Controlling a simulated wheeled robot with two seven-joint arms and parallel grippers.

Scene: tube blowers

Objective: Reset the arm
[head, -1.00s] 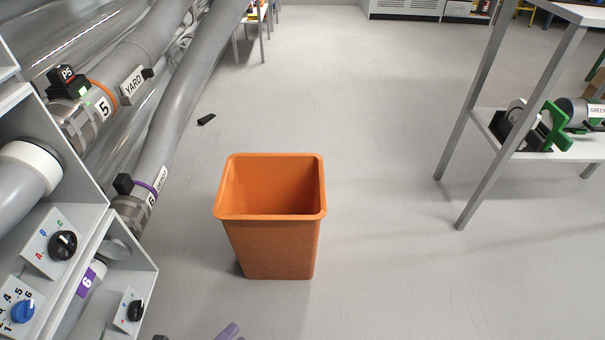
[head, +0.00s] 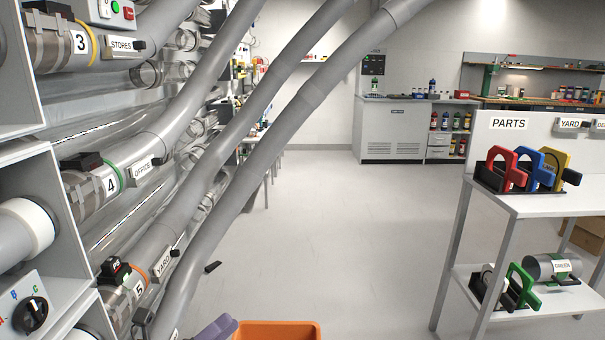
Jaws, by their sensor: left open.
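My left gripper (head: 212,328) shows only as a purple part at the bottom edge of the head view, just left of the orange bin (head: 277,331). It is open, and I see nothing held in the visible part. The rest of it is cut off by the frame. Only the bin's rim shows at the bottom edge. My right gripper is not in view.
Grey tubes with numbered stations fill the left side, among them the OFFICE tube (head: 140,165) and the YARD tube (head: 170,255). A white shelf rack (head: 540,205) with coloured clamps stands at right. The floor (head: 330,220) between is mostly clear; a small black item (head: 212,267) lies on it.

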